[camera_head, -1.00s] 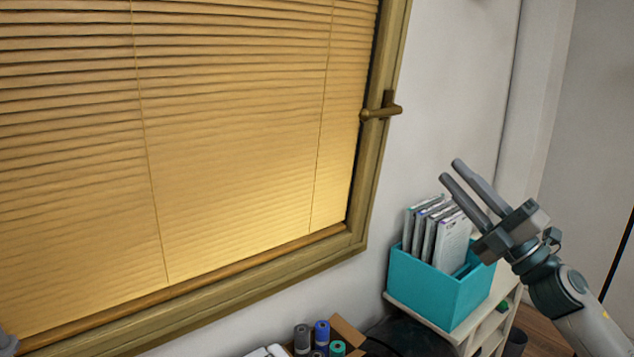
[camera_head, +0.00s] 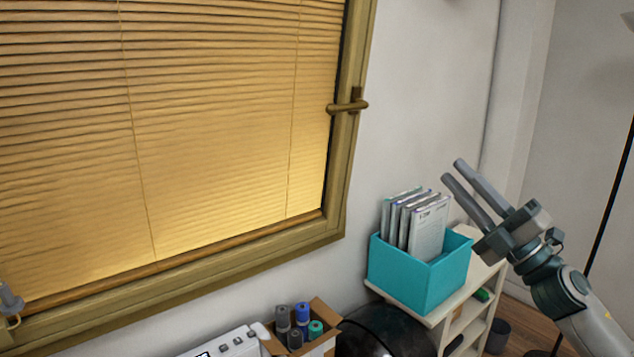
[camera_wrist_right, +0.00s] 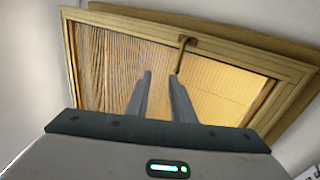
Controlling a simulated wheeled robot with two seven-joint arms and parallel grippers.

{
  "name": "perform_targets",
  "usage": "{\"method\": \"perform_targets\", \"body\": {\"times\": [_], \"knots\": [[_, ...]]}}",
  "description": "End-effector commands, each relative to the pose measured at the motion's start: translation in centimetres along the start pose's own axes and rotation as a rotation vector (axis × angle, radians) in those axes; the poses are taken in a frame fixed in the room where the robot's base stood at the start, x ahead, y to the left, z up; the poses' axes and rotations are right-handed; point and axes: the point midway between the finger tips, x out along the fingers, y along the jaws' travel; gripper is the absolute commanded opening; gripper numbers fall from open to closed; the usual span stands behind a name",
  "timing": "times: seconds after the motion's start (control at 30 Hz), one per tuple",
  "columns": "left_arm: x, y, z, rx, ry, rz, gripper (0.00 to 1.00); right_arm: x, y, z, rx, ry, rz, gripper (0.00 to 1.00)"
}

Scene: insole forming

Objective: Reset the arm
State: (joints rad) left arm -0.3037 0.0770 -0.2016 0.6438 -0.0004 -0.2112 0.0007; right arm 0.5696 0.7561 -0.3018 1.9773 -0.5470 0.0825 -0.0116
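My right gripper (camera_head: 468,183) is raised at the right of the head view, in front of the wall and near the upper right of the teal box. Its two fingers stand apart with nothing between them. In the right wrist view the gripper (camera_wrist_right: 162,80) also shows two separate fingers, pointing toward the window. Of my left arm, only a small grey part seems to show at the left edge of the head view; whether its gripper is open cannot be told.
A teal box (camera_head: 418,285) with several folders (camera_head: 428,228) stands on a white shelf unit (camera_head: 440,313). A cardboard box (camera_head: 322,340) holds several rolls beside a white machine (camera_head: 228,345). The window frame (camera_head: 345,180) with blinds (camera_head: 220,120) fills the left. The wall (camera_head: 430,90) between is bare.

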Motion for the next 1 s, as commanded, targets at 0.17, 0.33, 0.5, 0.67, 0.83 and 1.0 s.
{"method": "perform_targets", "body": {"times": [0.17,0.33,0.5,0.67,0.83,1.0], "knots": [[0.0,-0.3,-0.2,0.001,0.002,-0.003,0.0,0.0,0.0,0.0,0.0,0.0,0.0,0.22],[0.0,-0.2,-0.1,0.001,0.001,-0.002,0.0,-0.3,-1.0,0.6,0.018,-0.019,-0.011,0.22],[0.0,-0.2,-0.1,0.001,0.001,-0.002,0.0,-0.6,-2.2,1.4,0.039,-0.041,-0.022,0.22],[0.0,-0.3,-0.2,0.001,0.001,-0.003,0.0,-1.2,-3.9,2.4,0.068,-0.074,-0.04,0.22],[0.0,-0.3,-0.1,0.001,0.001,-0.003,0.0,-2.3,-6.6,3.9,0.114,-0.124,-0.067,0.22],[0.0,-0.3,-0.1,0.001,0.0,-0.003,0.0,-4.1,-10.8,5.9,0.181,-0.198,-0.108,0.22]]}}
